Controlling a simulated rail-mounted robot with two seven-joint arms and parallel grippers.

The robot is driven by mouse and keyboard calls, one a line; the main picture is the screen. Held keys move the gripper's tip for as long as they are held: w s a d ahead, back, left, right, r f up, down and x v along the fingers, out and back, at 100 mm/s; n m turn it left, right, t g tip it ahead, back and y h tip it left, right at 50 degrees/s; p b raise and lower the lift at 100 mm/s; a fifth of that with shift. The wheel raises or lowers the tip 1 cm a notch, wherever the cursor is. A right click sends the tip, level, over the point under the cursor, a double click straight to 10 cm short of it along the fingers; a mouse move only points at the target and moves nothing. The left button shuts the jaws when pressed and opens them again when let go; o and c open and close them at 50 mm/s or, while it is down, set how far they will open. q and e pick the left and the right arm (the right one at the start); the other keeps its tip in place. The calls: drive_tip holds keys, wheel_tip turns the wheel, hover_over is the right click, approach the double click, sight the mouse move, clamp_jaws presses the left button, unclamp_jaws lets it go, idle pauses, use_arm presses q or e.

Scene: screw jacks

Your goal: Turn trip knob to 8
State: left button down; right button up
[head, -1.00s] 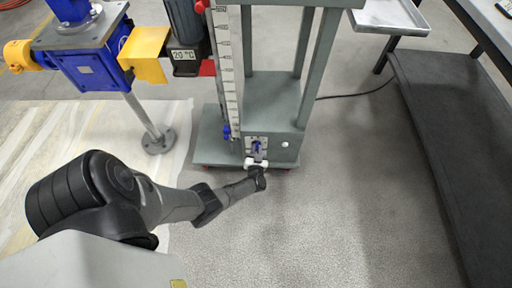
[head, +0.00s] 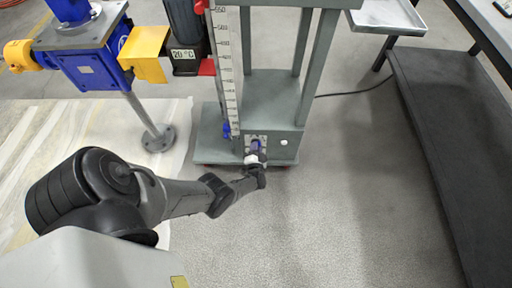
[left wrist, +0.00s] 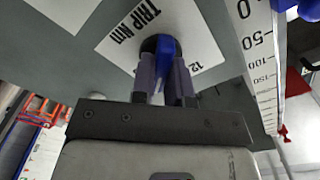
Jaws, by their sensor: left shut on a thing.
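The trip knob is blue and sits on a white dial plate on the low front box of the grey-green frame. In the left wrist view the knob (left wrist: 165,48) stands between the two fingers of my left gripper (left wrist: 164,78), which is shut on it. The plate (left wrist: 122,38) reads "TRIP Nm", and a 12 shows right of the fingers; the other numbers and any pointer are hidden or cannot be read. In the head view my left gripper (head: 257,152) covers most of the dial. My right gripper is not in view.
A vertical scale (head: 226,70) runs up the frame, left of the dial. A white button (head: 284,142) sits right of it. A blue gearbox (head: 85,65) on a post stands to the left. A dark low platform (head: 435,130) lies to the right, with clear floor between.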

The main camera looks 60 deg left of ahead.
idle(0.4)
use_arm(q)
drive_tip(key=c, duration=1.1)
unclamp_jaws()
drive_tip(key=shift+p+v, duration=2)
drive_tip(key=shift+v, duration=4.95)
